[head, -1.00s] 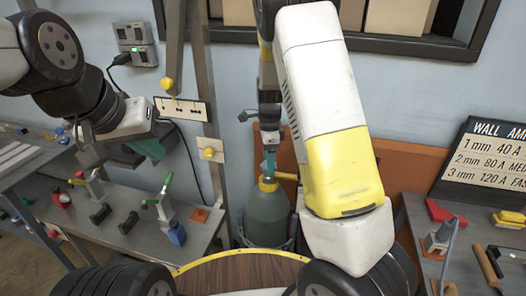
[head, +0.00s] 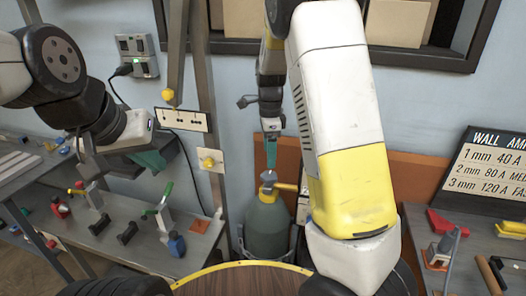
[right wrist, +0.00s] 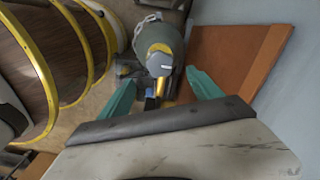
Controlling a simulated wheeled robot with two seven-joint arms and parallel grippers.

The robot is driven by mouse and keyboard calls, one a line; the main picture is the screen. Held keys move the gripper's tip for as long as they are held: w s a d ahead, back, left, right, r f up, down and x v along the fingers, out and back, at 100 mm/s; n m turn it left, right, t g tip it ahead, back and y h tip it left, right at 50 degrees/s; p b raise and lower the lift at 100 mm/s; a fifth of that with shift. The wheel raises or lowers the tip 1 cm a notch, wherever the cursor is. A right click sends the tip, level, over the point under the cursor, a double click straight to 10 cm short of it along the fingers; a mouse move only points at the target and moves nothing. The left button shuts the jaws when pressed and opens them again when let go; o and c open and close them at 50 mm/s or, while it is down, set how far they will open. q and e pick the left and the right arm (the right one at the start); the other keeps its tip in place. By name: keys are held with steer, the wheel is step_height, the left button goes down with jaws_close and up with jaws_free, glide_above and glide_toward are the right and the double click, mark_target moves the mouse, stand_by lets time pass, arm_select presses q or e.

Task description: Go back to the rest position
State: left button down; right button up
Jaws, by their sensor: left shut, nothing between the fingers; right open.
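My left gripper (head: 150,160) is at the left in the head view, with a teal finger showing; it is shut and empty, apart from the bench below it. My right gripper (head: 271,153) hangs fingers-down just above the valve of a grey-green gas cylinder (head: 267,225). In the right wrist view my right gripper (right wrist: 163,92) is open, its teal fingers wide apart with nothing held. The cylinder (right wrist: 157,40) shows beyond and between the fingertips, apart from them. My right forearm hides part of the wall and the cylinder's right side.
A left bench (head: 95,245) carries clamps and small tools. A right bench (head: 470,245) holds a red block (head: 446,221), tools and a lettered sign (head: 490,170). An upright metal post (head: 200,110) stands behind. A round wooden, yellow-rimmed surface (head: 240,279) is in front. An orange-brown panel (head: 415,185) is behind the cylinder.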

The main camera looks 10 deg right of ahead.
steer(key=s+d+r+n+t, duration=0.1)
steer(key=s+r+n+t, duration=0.1)
steer(key=s+r+n, duration=0.3)
steer(key=s+d+r+n+t+y, duration=0.1)
steer(key=s+r+n, duration=0.4)
steer(key=s, duration=0.6)
steer(key=s+r+n+t+y, duration=0.1)
steer(key=s+r+n+t, duration=0.2)
steer(key=s+r+n, duration=0.2)
steer(key=s+n, duration=0.3)
steer(key=shift+s+d+r+n, duration=0.2)
steer(key=shift+d+r+n, duration=0.05)
steer(key=shift+d+n, duration=0.15)
